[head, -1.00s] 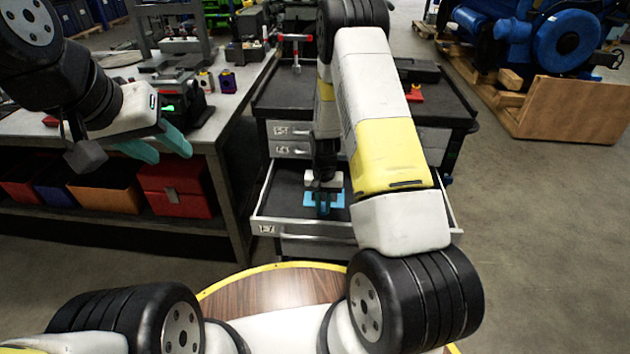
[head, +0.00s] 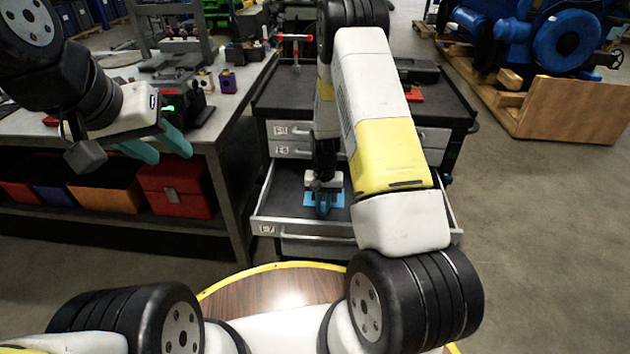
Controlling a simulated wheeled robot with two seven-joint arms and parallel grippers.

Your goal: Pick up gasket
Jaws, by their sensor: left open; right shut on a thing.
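The gasket (head: 338,199) is a flat light-blue piece in the open drawer (head: 283,195) of the dark tool cabinet. My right gripper (head: 322,211) points down into the drawer with its teal fingers shut on the gasket. The fingers and wrist cover the gasket's middle, so its full outline is hidden. Whether it touches the drawer floor I cannot tell. My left gripper (head: 165,147) is open and empty, held up in front of the workbench at the left.
The workbench (head: 225,100) at the left carries tools and small parts, with red and orange bins (head: 175,188) below. The cabinet top holds a red-handled tool (head: 295,40). A blue engine (head: 565,40) and wooden crate (head: 575,108) stand at the right. The floor between is clear.

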